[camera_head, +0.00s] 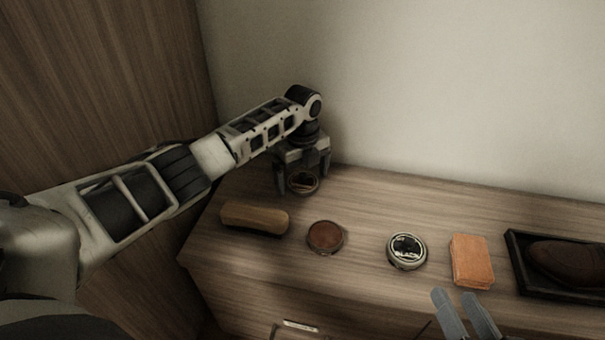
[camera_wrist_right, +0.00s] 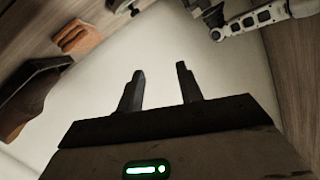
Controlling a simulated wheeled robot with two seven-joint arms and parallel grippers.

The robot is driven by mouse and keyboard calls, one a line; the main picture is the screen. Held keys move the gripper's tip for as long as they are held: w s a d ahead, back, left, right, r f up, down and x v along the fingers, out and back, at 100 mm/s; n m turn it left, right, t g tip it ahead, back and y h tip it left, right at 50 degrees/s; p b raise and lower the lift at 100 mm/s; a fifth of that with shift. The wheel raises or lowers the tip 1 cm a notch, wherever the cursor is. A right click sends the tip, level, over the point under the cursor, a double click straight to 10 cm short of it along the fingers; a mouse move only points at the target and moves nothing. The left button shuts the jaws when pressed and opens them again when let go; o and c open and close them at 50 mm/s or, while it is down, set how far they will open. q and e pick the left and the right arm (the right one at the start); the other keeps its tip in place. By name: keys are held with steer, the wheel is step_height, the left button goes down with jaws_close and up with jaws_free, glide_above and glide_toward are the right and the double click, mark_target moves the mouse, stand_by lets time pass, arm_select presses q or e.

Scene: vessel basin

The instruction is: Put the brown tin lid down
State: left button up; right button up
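The brown tin lid (camera_head: 304,183), a small round lid with a dark label, is between the fingers of my left gripper (camera_head: 302,180) near the back of the wooden top. The gripper points down and looks shut on the lid's sides. I cannot tell whether the lid touches the surface. An open tin of brown polish (camera_head: 325,237) stands in front of it. My right gripper (camera_head: 456,296) is open and empty at the front, near the orange block; its two fingers show apart in the right wrist view (camera_wrist_right: 160,72).
A wooden brush (camera_head: 254,218) lies left of the open tin. The back strip right of my left gripper is clear.

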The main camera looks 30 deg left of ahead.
mark_target(303, 174)
arm_select(q)
steer(key=shift+r, duration=0.35)
step_height(303, 174, up, 3)
steer(key=shift+f+p, duration=0.1)
steer(key=shift+p, duration=0.7)
step_height(303, 174, up, 9)
steer(key=p, duration=0.3)
arm_select(e)
steer(key=shift+s+d+f+n+g+h, duration=0.1)
steer(key=shift+d+f+n+g+h, duration=0.4)
steer(key=shift+d+f+g+h, duration=0.3)
steer(key=shift+a, duration=0.1)
